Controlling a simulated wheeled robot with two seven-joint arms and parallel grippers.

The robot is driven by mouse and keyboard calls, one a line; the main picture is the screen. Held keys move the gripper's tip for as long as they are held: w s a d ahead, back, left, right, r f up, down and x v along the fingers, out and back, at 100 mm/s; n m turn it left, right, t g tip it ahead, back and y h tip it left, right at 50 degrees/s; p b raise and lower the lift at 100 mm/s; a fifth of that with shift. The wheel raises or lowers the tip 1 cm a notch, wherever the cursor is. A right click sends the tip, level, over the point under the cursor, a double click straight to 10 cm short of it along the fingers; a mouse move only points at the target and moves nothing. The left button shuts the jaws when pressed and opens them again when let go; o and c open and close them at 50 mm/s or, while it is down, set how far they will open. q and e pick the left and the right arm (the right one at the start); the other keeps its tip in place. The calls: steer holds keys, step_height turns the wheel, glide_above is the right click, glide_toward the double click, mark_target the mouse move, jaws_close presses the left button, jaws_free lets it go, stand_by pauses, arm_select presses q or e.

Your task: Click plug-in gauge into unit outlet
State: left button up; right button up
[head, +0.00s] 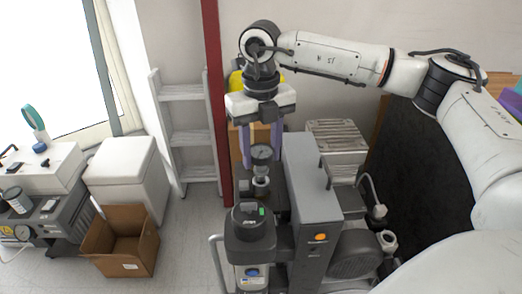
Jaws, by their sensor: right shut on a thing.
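The gauge (261,152) has a round dark dial and stands upright between the long purple-grey fingers of my right gripper (261,158). The gripper points down and is shut on the gauge. The compressor unit (313,190) stands below and to the right, with a tall grey housing. A metal fitting (261,186) shows right under the gauge, at the unit's left side. I cannot tell whether the gauge touches this fitting or is seated in it; the outlet itself is not clearly visible. My left gripper is not in view.
A ribbed metal block (338,138) sits at the unit's back right. A red post (213,100) and a ladder (184,130) are left. An open cardboard box (118,262) lies on the floor.

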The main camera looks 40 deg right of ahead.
steer(key=shift+f, duration=0.1)
steer(key=shift+f+b, duration=0.85)
steer(key=shift+f, duration=0.45)
steer(key=o, duration=1.3)
step_height(320, 180, up, 10)
steer(key=shift+f+p, duration=0.1)
steer(key=shift+p, duration=0.6)
steer(key=shift+r, duration=0.3)
